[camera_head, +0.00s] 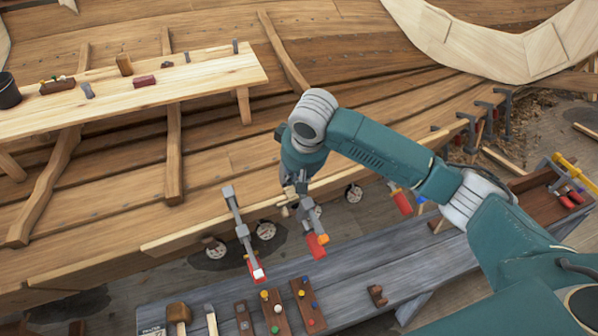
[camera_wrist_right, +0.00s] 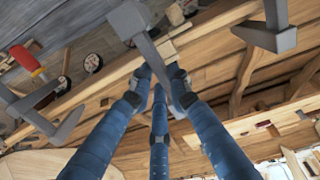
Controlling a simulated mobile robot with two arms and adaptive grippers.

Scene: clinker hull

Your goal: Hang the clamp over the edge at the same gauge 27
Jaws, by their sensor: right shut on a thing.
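My right gripper (camera_head: 297,196) is at the plank edge (camera_head: 330,180) in the middle of the head view. It is shut on a grey clamp (camera_head: 308,212) with a red and orange handle that points down toward the bench. In the right wrist view the blue fingers (camera_wrist_right: 160,85) close around the grey clamp bar (camera_wrist_right: 150,48). I cannot tell whether its jaw rests over the edge. Round white gauges (camera_head: 265,230) sit along the edge; their numbers are too small to read. My left gripper is not in view.
Another grey clamp (camera_head: 237,222) hangs close by on the left. A red handle (camera_head: 402,203) shows to the right. The grey bench (camera_head: 350,262) below carries tool racks and pegs. A light plank table (camera_head: 200,75) stands at the upper left.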

